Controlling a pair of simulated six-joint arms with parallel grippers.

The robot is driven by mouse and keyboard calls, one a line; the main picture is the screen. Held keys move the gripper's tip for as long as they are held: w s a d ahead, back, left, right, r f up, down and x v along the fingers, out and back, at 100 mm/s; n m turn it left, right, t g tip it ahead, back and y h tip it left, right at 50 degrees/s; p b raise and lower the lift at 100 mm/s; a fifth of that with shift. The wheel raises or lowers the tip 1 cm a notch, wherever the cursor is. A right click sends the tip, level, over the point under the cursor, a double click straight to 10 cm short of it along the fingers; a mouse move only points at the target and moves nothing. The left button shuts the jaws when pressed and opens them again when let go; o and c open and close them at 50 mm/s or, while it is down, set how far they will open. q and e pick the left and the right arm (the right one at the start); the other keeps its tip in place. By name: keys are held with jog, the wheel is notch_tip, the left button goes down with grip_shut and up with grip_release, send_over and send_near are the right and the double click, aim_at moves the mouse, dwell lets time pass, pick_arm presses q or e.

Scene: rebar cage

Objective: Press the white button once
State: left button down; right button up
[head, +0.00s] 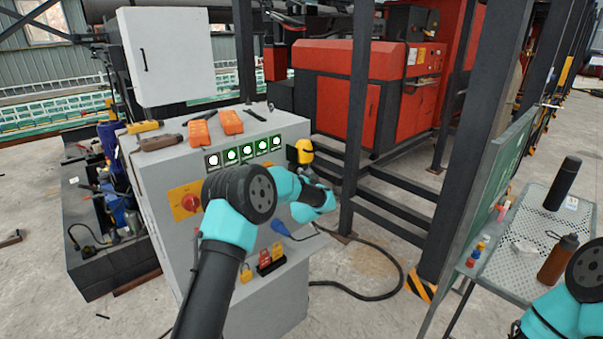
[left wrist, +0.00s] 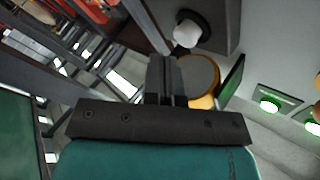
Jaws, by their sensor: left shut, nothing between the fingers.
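A white round button (head: 213,160) is at the left end of the row on the grey control cabinet's top panel in the head view. In the left wrist view a white cap on a dark collar (left wrist: 187,32) lies beyond my fingers; I cannot tell whether it is the same button. My left gripper (left wrist: 167,80) is shut and empty, with a yellow round part (left wrist: 201,80) just beyond its fingertips; touching or apart is unclear. In the head view my left arm reaches across the cabinet's front, and its fingertips are hard to make out. My right gripper is out of frame.
Several green buttons (head: 247,150) continue the row. A red rotary switch (head: 190,202) on a yellow plate is on the cabinet front (head: 150,200). Orange devices (head: 230,122) lie on top. A dark post (head: 360,110) stands right of my left arm. A mesh table (head: 535,225) holds bottles.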

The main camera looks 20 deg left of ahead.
pick_arm(q)
jog(key=shift+a, duration=0.2)
dwell(0.3)
jog(key=shift+w+a, duration=0.2)
jog(key=shift+w+a, duration=0.4)
jog(key=shift+a, duration=0.35)
dwell(1.4)
dwell(0.3)
jog(key=shift+s+d, duration=0.35)
jog(key=shift+d, duration=0.2)
jog(key=shift+s+d, duration=0.3)
jog(key=shift+d, duration=0.25)
jog(key=d, duration=0.1)
jog(key=s+d, duration=0.1)
jog(key=d, duration=0.1)
jog(key=s+d, duration=0.1)
jog(key=shift+s+d, duration=0.2)
jog(key=shift+s, duration=0.05)
jog(key=shift+f, duration=0.1)
dwell(0.6)
